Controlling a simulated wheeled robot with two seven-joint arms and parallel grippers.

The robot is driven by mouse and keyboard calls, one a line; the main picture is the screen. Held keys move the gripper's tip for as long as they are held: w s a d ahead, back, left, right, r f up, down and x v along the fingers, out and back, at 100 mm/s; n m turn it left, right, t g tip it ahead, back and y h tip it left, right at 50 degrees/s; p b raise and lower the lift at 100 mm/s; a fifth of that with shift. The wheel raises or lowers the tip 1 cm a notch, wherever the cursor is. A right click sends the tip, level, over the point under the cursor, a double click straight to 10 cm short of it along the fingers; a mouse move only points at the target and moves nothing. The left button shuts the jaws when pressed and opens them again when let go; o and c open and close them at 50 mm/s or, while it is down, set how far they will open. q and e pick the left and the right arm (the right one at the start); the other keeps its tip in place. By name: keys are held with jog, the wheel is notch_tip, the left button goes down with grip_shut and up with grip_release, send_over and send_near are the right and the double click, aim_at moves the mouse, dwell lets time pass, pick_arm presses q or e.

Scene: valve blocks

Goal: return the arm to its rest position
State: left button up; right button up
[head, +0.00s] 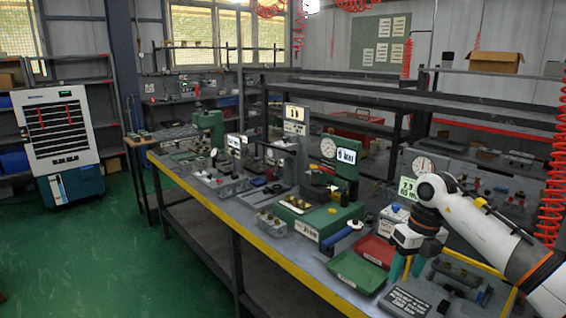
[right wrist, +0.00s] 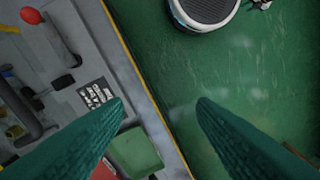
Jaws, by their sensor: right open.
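My right arm comes in from the right in the head view. Its right gripper (head: 405,268) points down over the front part of the workbench, near the green tray and the black label plate. In the right wrist view the two teal fingers of the right gripper (right wrist: 162,103) are wide apart with nothing between them. Bench edge and green floor show below them. My left gripper is not in view.
The workbench (head: 285,264) has a yellow front edge. A green tray (head: 356,272), a red tray (head: 375,250) and a black label plate (head: 404,302) lie near the gripper. A green gauge press (head: 346,190) stands further left. The green floor (head: 130,260) at left is clear.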

jog(key=a+f+m+t+y, duration=0.1)
jog(key=a+f+m+y, duration=0.4)
jog(key=a+f+y, duration=0.8)
notch_tip(320, 180, down, 22)
jog(key=s+d+m+t+h, duration=0.25)
jog(key=m+t+h, duration=0.25)
jog(key=m+t, duration=0.85)
jog(key=s+d+f+m+g+h, duration=0.35)
jog(key=s+f+m, duration=0.35)
jog(key=s+f, duration=0.4)
jog(key=s+d+f+m+g+h, duration=0.35)
jog(key=s+f+m, duration=0.35)
jog(key=s+f, duration=0.4)
jog(key=s+f+m+g+h, duration=0.1)
jog(key=s+f+m+g, duration=0.1)
jog(key=s, duration=1.2)
jog(key=s+f+m+g+h, duration=0.1)
jog(key=s+f+g, duration=0.3)
jog(key=s, duration=0.9)
jog(key=shift+s+f+m+h, duration=0.3)
jog(key=shift+s+f+m, duration=0.1)
jog(key=shift+f+m, duration=0.35)
